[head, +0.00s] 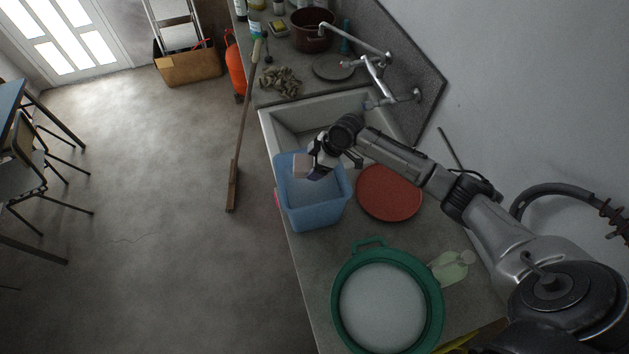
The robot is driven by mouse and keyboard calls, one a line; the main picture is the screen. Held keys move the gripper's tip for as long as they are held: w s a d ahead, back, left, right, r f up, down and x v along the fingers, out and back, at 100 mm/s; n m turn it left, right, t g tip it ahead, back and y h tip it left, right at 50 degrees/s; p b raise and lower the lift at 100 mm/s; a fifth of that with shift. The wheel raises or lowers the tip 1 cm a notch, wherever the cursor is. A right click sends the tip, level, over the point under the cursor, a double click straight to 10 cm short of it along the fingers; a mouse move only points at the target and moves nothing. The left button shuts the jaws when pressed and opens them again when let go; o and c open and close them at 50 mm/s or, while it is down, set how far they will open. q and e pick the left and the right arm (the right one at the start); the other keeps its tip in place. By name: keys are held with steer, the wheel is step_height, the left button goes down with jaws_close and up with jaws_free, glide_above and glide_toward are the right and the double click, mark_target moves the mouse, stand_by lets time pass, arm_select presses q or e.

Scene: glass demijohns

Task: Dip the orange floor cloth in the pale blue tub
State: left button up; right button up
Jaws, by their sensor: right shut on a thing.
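The pale blue tub (318,217) stands on the counter by its left edge, in front of the sink, with a pale surface inside that looks like water. My right gripper (312,168) is over the tub's far part, pointing to the left. It is shut on a small pale pinkish, block-shaped thing (302,166) at the tub's far rim. I cannot tell whether this touches the tub. I cannot make out the orange floor cloth for sure; a small reddish bit (277,201) shows at the counter edge left of the tub. My left gripper is not in view.
A red round dish (390,193) lies right of the tub. A green basin (341,331) and a pale green bottle (452,267) are nearer. The sink (268,130) and tap (372,66) lie beyond. A broom (242,135) leans against the counter's left side.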

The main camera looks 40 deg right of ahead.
stand_by(0.3)
steer(key=shift+r, duration=0.15)
steer(key=shift+r+p, duration=0.55)
steer(key=shift+r, duration=1.35)
